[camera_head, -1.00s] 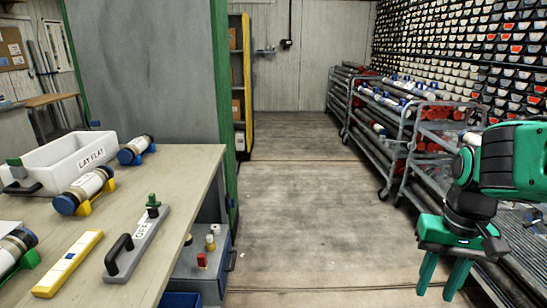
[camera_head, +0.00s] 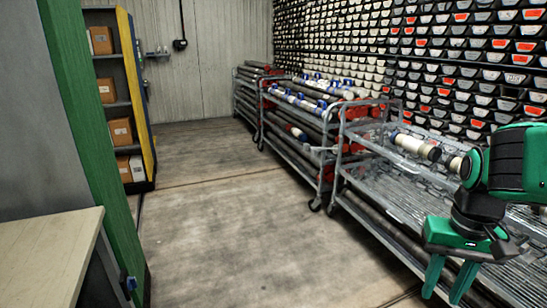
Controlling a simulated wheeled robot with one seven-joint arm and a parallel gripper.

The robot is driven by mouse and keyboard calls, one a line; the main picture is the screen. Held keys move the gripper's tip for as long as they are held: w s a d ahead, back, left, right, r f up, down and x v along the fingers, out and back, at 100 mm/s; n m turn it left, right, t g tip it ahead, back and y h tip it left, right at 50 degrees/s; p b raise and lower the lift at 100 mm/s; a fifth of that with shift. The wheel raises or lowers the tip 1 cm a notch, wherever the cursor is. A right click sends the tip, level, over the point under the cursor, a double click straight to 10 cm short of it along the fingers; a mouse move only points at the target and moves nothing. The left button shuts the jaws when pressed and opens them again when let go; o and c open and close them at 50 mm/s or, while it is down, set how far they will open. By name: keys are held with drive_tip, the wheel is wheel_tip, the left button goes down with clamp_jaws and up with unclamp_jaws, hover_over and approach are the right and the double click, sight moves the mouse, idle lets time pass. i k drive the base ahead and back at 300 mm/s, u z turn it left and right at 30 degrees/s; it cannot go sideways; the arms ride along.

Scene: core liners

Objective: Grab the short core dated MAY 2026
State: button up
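A short whitish core (camera_head: 412,145) with a blue band at one end and a dark end lies on the top shelf of the near cart. Part of another light core (camera_head: 453,162) shows just right of it, partly hidden by my arm. No date can be read on either. My gripper (camera_head: 449,282) is at the lower right, in front of the near cart; its two green fingers point down, apart, with nothing between them. It is clear of the cores.
The near cart (camera_head: 352,190) has a mesh top and long tubes below. A farther cart (camera_head: 268,122) holds long cores with blue and red parts. Core trays (camera_head: 440,40) line the right wall. A bare table corner (camera_head: 50,250) is at lower left. The floor (camera_head: 240,210) between is clear.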

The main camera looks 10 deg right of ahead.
sight(430, 152)
drive_tip(key=z, duration=0.55)
drive_tip(key=i, duration=0.85)
drive_tip(key=z, duration=1)
drive_tip(key=i, duration=0.4)
drive_tip(key=z, duration=0.15)
